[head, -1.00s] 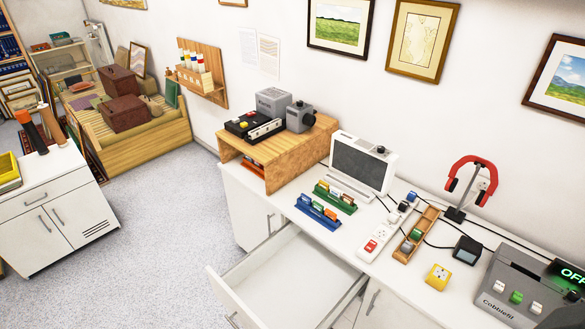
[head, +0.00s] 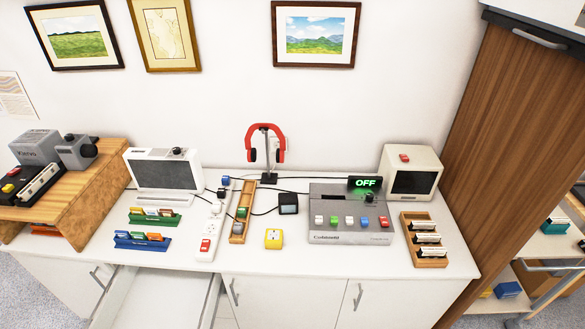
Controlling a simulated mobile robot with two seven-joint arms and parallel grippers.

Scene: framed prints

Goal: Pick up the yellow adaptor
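The yellow adaptor (head: 274,238) is a small yellow block with a pale socket face. It lies on the white counter (head: 262,260) near the front edge, in the middle of the head view. It stands apart from the wooden tray on its left and the grey machine on its right. Neither of my grippers shows in the head view.
A white power strip (head: 210,232), a wooden tray (head: 242,212) with small blocks, a black box (head: 288,203) and a grey machine (head: 351,213) surround the adaptor. Cables run behind it. An open drawer (head: 150,295) juts out below the counter at left.

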